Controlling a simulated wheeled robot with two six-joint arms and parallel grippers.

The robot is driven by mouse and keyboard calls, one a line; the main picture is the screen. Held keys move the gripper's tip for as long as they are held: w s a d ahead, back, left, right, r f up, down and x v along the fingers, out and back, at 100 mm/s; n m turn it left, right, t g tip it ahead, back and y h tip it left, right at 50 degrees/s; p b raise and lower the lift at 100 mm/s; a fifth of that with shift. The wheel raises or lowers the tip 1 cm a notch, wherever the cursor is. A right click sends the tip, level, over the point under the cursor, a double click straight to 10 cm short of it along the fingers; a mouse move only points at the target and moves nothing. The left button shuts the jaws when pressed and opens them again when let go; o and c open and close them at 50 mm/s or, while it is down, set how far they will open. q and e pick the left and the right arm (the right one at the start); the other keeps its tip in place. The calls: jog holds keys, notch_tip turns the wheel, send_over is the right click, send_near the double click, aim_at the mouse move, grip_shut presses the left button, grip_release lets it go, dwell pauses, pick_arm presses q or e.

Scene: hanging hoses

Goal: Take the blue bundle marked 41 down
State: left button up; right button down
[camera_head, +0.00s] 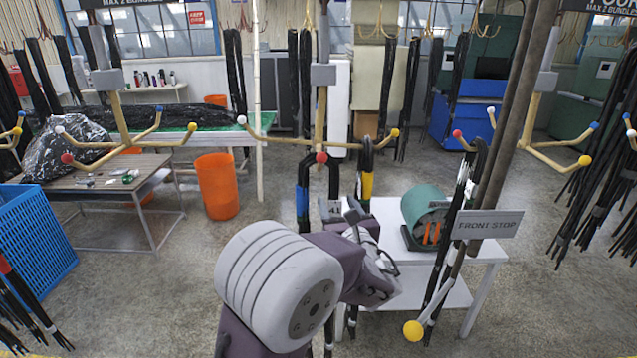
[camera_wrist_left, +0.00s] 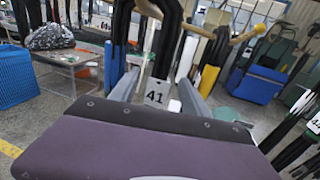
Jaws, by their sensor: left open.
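The blue-banded black bundle (camera_head: 302,202) hangs from the middle rack by the red-tipped peg (camera_head: 321,157), its lower part partly hidden by my left arm. In the left wrist view a white tag reading 41 (camera_wrist_left: 157,93) hangs on a black hose limb (camera_wrist_left: 165,45), with the blue band (camera_wrist_left: 115,68) to its left. My left gripper (camera_head: 345,210) is at the bundle, below the peg. Its open fingers show in the wrist view (camera_wrist_left: 158,80), one on each side of the tagged limb. Whether they touch it I cannot tell. My right gripper is not in view.
A yellow-banded bundle (camera_head: 367,185) hangs close to the right. A pole with a FRONT STOP sign (camera_head: 487,224) and another black bundle (camera_head: 460,195) stand right of my arm. A white table (camera_head: 465,250) carries a green reel (camera_head: 425,212). An orange bin (camera_head: 216,187) stands left.

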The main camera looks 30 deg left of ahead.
pick_arm(q)
jog(key=shift+w+a+r+p, duration=0.15)
jog(key=shift+w+a+p, duration=0.1)
jog(key=shift+w+a, duration=0.25)
jog(key=shift+w+a+r+p, duration=0.1)
jog(key=shift+w+a+p, duration=0.15)
jog(key=shift+w, duration=0.4)
jog(key=shift+w+a+f, duration=0.15)
jog(key=shift+w+a, duration=0.1)
jog(key=shift+a+f, duration=0.1)
jog(key=shift+a, duration=0.15)
jog(key=shift+s+d, duration=0.1)
jog(key=shift+d, duration=0.1)
grip_shut()
jog(key=shift+a+r, duration=0.1)
jog(key=shift+r, duration=0.1)
